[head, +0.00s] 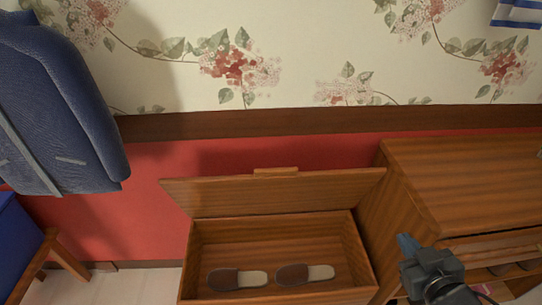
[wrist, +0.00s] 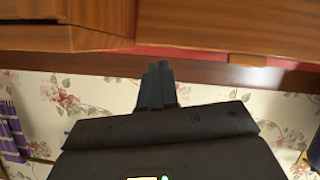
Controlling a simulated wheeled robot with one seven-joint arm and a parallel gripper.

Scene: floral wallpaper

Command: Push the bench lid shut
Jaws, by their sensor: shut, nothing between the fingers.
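The wooden bench (head: 278,228) stands against the wall with its lid (head: 225,196) raised and leaning back. A small handle block (head: 275,172) sits on the lid's top edge. The lid also shows at the upper right of the wrist view (wrist: 225,28). Two slippers (head: 238,279) lie inside the open box. My gripper (head: 408,246) is to the right of the bench, in front of the cabinet and apart from the lid. Its fingers (wrist: 158,84) are together and empty in the wrist view.
A wooden cabinet (head: 470,185) with shelves adjoins the bench on the right; shoes (head: 512,268) show on a shelf. A blue garment (head: 55,110) hangs on the left above a blue-seated stool (head: 20,245). Floor at the lower left is partly clear.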

